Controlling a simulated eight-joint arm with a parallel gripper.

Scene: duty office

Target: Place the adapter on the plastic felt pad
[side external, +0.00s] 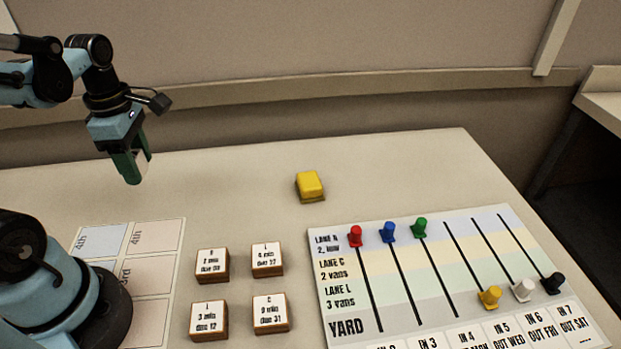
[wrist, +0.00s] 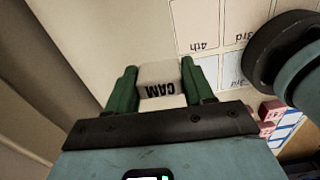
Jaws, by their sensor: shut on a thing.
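My gripper (side external: 136,166) has green fingers and hangs above the back left of the table. In the wrist view, the gripper (wrist: 158,70) is shut on a pale block (wrist: 158,80) with "CAM" printed on its face. The block is held clear of the table, and the side view shows only a sliver of it between the fingers. I see nothing plainly marked as an adapter or a felt pad. A yellow block (side external: 310,183) with a darker lower edge sits alone on the table, to the right of my gripper.
Several wooden blocks with white labels (side external: 212,263) stand mid-table. A printed sheet with a grid (side external: 155,236) lies left of them. A slotted lane board (side external: 400,270) with coloured pegs fills the right. The table (side external: 230,190) is bare around the yellow block.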

